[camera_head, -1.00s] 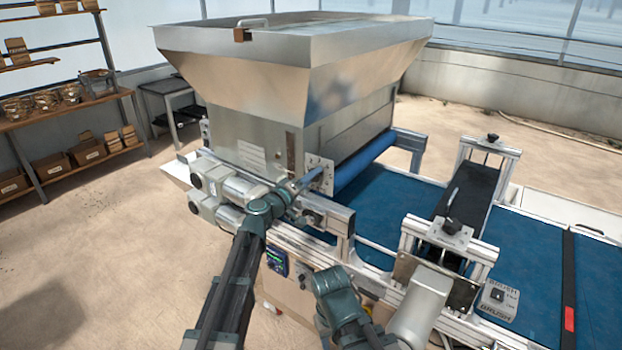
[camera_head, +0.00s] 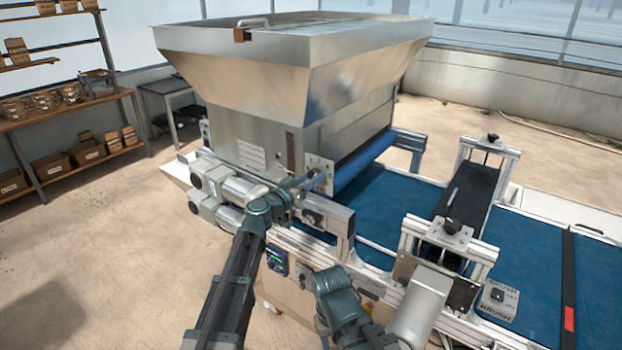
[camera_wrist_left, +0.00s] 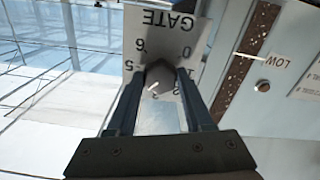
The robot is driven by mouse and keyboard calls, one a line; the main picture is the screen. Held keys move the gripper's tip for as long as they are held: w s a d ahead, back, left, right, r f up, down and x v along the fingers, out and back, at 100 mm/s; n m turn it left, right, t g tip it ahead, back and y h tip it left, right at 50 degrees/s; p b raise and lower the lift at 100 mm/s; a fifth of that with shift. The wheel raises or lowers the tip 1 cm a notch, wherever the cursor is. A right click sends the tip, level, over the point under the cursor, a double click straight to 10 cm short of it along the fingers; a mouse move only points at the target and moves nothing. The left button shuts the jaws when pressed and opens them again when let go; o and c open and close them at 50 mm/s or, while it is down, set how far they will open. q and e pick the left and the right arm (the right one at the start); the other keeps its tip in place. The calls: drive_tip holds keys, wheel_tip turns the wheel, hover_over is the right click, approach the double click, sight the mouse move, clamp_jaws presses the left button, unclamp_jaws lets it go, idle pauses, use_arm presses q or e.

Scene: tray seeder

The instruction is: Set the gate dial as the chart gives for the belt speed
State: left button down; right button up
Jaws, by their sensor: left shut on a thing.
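The gate dial (camera_wrist_left: 160,76) is a dark knob on a pale plate marked GATE (camera_wrist_left: 178,28), upside down in the left wrist view. Its white pointer line is toward the lower left, on the side of the higher mid numbers. The 5, 6, 0 and 1 can be read; fingers and knob partly cover the others. My left gripper (camera_wrist_left: 160,88) is shut on the dial, one finger on each side. In the head view the left gripper (camera_head: 316,175) reaches the plate (camera_head: 321,162) beside the hopper. A small display panel (camera_head: 277,261) has green digits too small to read.
The steel hopper (camera_head: 255,95) stands over the blue belt (camera_head: 385,205). A brush unit with a black knob (camera_head: 452,226) crosses the belt. My right arm's links are low in the middle, its fingers out of sight. A LOW label (camera_wrist_left: 279,60) sits near the gate plate.

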use_arm(q)
drive_tip(key=shift+s+m, duration=0.15)
drive_tip(key=shift+m, duration=0.15)
idle(0.4)
drive_tip(key=shift+c, duration=1.5)
unclamp_jaws()
drive_tip(key=v, duration=1.3)
drive_tip(key=shift+s+a, duration=0.25)
